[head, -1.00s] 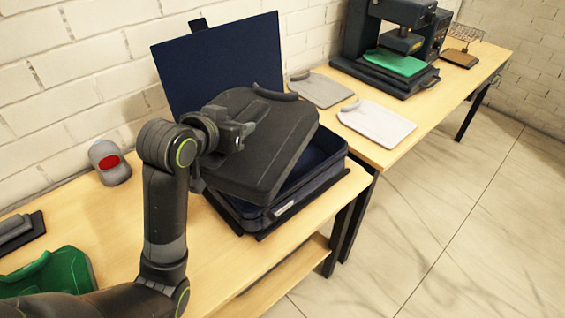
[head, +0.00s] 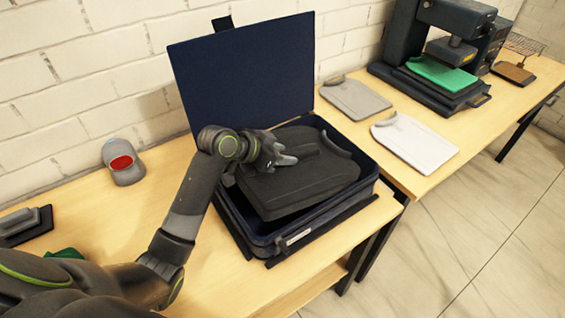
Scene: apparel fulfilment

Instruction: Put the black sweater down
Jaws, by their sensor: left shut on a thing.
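The black sweater (head: 310,178), a folded flat slab with a raised collar, lies within the opening of the dark blue suitcase (head: 333,229). It looks slightly tilted, and I cannot tell whether it rests on the bottom. My left gripper (head: 280,161) is shut on the sweater's left edge, and its fingers hide part of that edge. The suitcase stands on the wooden table with its lid (head: 245,75) raised against the wall side. My right gripper is not in view.
A grey folded garment (head: 354,98) and a white one (head: 414,143) lie on the right table. A dark press (head: 440,60) with a green garment (head: 441,75) stands behind them. A grey and red object (head: 123,162) stands left of the suitcase.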

